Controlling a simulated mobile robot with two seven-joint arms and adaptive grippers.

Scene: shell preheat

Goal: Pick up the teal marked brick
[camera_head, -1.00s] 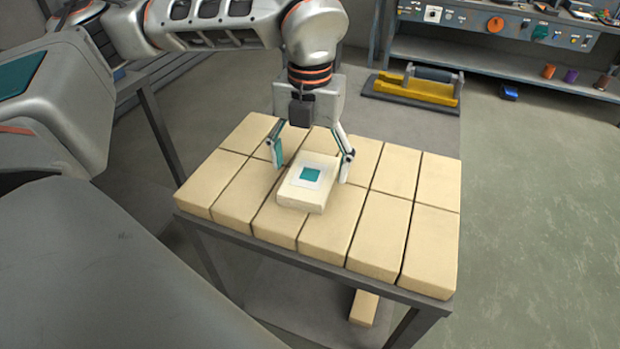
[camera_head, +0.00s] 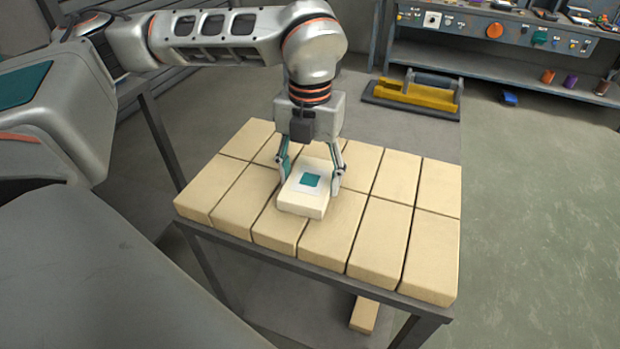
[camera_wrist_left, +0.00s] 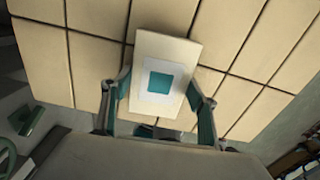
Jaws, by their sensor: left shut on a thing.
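The teal marked brick (camera_head: 301,203) is a cream block with a white label and a teal square on top. It sits on the layer of larger cream bricks, and it also shows in the left wrist view (camera_wrist_left: 167,47). My left gripper (camera_head: 312,187) comes down from above and is shut on the brick, one finger on each side. In the left wrist view my left gripper's fingers (camera_wrist_left: 160,92) flank the brick. I cannot tell whether the brick is lifted off the bricks below. My right gripper is not in view.
Several large cream bricks (camera_head: 378,237) cover the dark metal table (camera_head: 250,250). A yellow tool with a grey handle (camera_head: 417,94) lies behind them. A loose cream block (camera_head: 364,314) is below the front edge. A workbench (camera_head: 500,45) stands at the back right; the floor at right is clear.

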